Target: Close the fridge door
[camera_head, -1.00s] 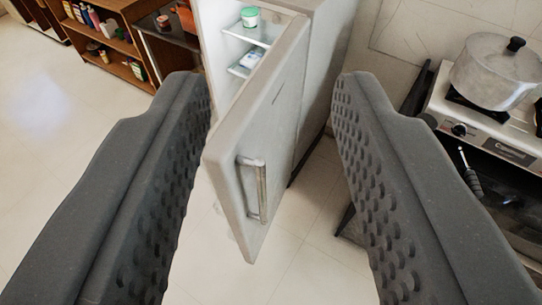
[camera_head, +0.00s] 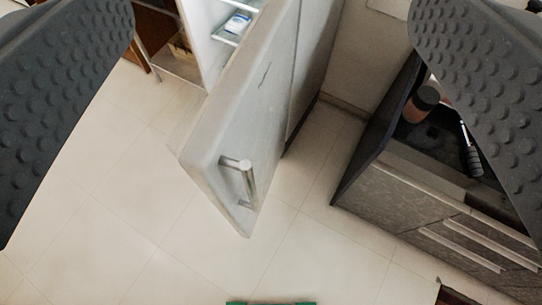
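The fridge door (camera_head: 262,95) is white and stands open, swung out toward me in the upper middle of the view. Its metal handle (camera_head: 248,183) is on the face turned to the right, near the door's free edge. The fridge inside (camera_head: 216,62) shows to the left of the door, with a shelf holding a small blue and white item (camera_head: 238,22). My gripper (camera_head: 270,22) is wide open and empty, one dark finger at the upper left and one at the upper right. The door shows between the fingers, and I see no contact.
A dark counter unit (camera_head: 425,190) with drawers stands to the right, with a brown cup-like object (camera_head: 421,104) and a black-handled tool (camera_head: 470,150) on it. Part of a shelf (camera_head: 165,50) is at the upper left. The tiled floor (camera_head: 130,220) is clear at left and below the door. A green object (camera_head: 270,302) shows at the bottom edge.

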